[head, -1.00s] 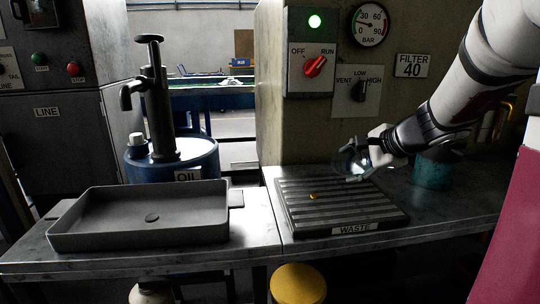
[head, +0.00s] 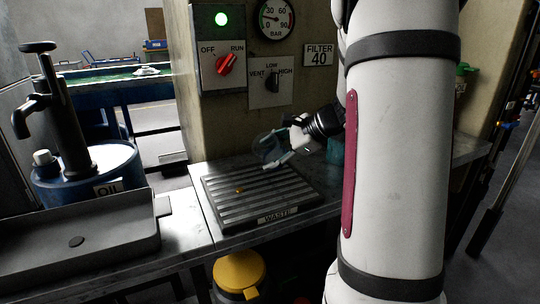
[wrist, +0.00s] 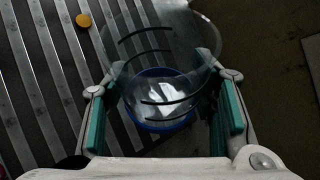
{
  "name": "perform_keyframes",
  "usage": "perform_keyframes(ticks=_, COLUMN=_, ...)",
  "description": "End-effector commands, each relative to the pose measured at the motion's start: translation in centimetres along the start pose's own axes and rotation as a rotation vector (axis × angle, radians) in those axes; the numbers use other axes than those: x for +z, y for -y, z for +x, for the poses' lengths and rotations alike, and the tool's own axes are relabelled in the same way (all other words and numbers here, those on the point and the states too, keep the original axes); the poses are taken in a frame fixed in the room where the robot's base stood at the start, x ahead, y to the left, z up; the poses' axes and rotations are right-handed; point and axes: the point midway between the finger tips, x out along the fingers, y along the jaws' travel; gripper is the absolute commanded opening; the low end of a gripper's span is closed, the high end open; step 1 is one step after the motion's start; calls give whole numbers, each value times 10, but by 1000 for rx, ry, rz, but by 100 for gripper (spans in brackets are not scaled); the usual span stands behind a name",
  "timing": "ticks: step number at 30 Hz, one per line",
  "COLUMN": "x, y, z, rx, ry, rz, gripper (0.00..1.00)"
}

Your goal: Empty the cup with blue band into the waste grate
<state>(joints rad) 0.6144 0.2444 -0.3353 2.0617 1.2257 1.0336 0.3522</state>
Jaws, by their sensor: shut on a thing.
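The clear cup (head: 266,149) is between the fingers of my gripper (head: 284,154), above the back right part of the waste grate (head: 225,206). In the wrist view the blue band (wrist: 150,124) rings the cup (wrist: 165,88), and the teal-padded fingers of my gripper (wrist: 160,90) close on it from both sides. The cup looks tipped over, its wide mouth away from my wrist. I see no clear contents inside it. A small orange piece (head: 239,189) lies on the ribbed grate; it also shows in the wrist view (wrist: 83,20).
A grey tray (head: 110,222) and a blue oil drum with a pump (head: 85,178) stand to the left. A teal container (head: 336,150) is behind my gripper, partly hidden by my arm. A control pillar (head: 215,120) rises behind the grate. A yellow-lidded bin (head: 239,270) is below the bench.

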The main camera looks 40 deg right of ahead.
Motion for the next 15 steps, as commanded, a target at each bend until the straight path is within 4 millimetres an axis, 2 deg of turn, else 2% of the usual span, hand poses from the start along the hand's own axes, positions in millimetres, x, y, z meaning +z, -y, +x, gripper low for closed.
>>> perform_keyframes(ticks=8, x=0, y=-1, z=0, rx=16, ry=25, rz=36, gripper=17)
perform_keyframes(ticks=15, x=4, y=-6, z=1, rx=104, ry=176, rz=245, gripper=17)
